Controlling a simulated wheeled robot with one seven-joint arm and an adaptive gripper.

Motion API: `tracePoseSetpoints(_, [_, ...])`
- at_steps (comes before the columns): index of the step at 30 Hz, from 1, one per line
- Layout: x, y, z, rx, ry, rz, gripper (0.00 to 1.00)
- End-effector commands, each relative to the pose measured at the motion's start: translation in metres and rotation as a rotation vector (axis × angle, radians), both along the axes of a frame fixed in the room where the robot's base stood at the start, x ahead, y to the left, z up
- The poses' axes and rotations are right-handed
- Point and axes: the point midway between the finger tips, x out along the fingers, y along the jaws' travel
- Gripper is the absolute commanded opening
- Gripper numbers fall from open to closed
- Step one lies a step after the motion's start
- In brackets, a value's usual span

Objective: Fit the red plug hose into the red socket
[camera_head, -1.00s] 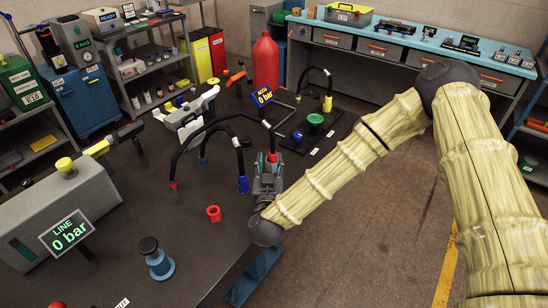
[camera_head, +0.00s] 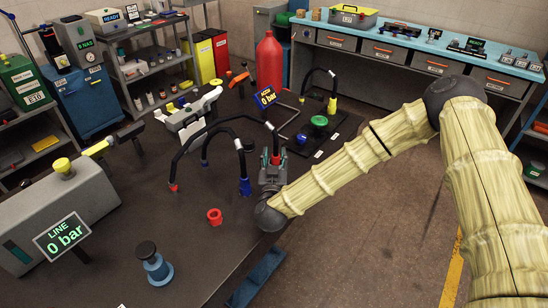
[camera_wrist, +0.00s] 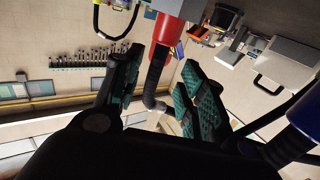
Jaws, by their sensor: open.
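The black hose with a red collar (camera_wrist: 164,36) passes between the fingers of my gripper (camera_wrist: 158,92) in the wrist view. The fingers with green pads are open, one on each side, with a visible gap to the left. In the head view my gripper (camera_head: 273,162) stands low over the table's right edge, around the red end (camera_head: 276,159). This black hose arches left to another red end (camera_head: 174,188) on the table. A red ring-shaped piece (camera_head: 214,217) lies nearer on the table. My fingers hide whether the red end at the gripper sits in a socket.
A hose with blue ends (camera_head: 245,187) stands just left of my gripper. An ACCU display (camera_head: 265,97) and a board with a green knob (camera_head: 319,121) are behind it. A grey LINE unit (camera_head: 62,215) and blue-based post (camera_head: 155,265) stand at left.

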Motion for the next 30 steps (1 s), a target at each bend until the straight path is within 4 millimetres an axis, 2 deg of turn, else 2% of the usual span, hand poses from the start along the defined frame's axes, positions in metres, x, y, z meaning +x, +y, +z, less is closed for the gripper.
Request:
tracePoseSetpoints(6, [0.025, -0.005, 0.008, 0.001, 0.001, -0.002, 0.41])
tracePoseSetpoints(12, [0.045, -0.004, 0.006, 0.001, 0.001, 0.000, 0.41])
tracePoseSetpoints(21, [0.048, -0.004, 0.005, 0.000, 0.000, 0.002, 0.41])
tracePoseSetpoints(23, [0.048, -0.004, 0.005, 0.000, 0.000, 0.002, 0.31])
tracePoseSetpoints(28, [0.048, -0.004, 0.005, 0.000, 0.000, 0.002, 0.00])
tracePoseSetpoints(30, [0.048, -0.003, 0.005, 0.000, 0.000, 0.002, 0.00])
